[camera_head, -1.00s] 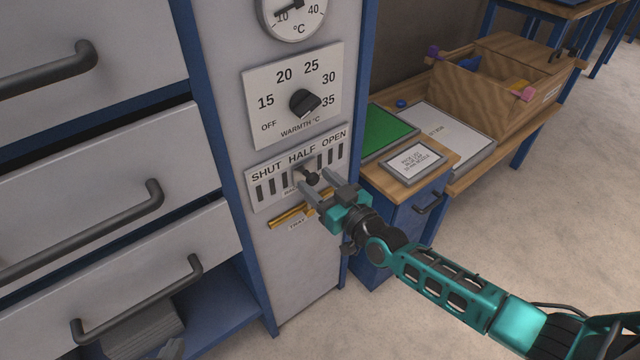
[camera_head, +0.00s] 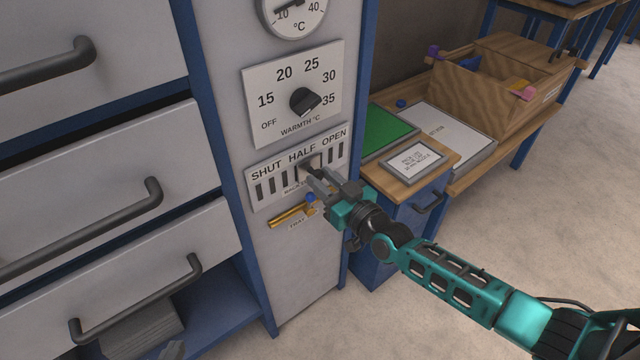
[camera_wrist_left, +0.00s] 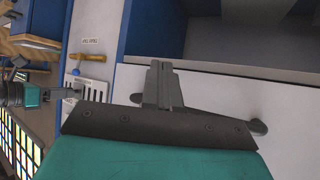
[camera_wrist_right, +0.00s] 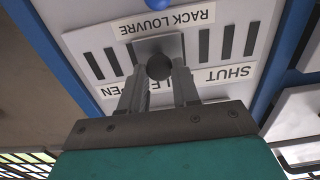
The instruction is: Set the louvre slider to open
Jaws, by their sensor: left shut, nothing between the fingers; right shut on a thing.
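The louvre panel (camera_head: 262,195) is a white plate with dark slots, marked SHUT, HALF and OPEN from left to right. Its slider, a grey plate (camera_wrist_right: 143,48) with a round dark knob (camera_wrist_right: 159,67), sits at the middle, under HALF. My right gripper (camera_head: 315,177) is shut on the knob; the right wrist view shows its fingers (camera_wrist_right: 158,80) on either side of it. My left gripper (camera_wrist_left: 163,80) is shut and empty in front of the white cabinet front. In the head view only its grey tip (camera_head: 173,349) shows at the bottom edge.
The warmth dial (camera_head: 304,101) is just above the louvre panel. A brass tray handle (camera_head: 287,216) with a blue knob (camera_head: 310,197) is just below. Drawers with dark handles (camera_head: 130,215) stand at left. A low cabinet and a bench with a wooden box (camera_head: 485,85) are at right.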

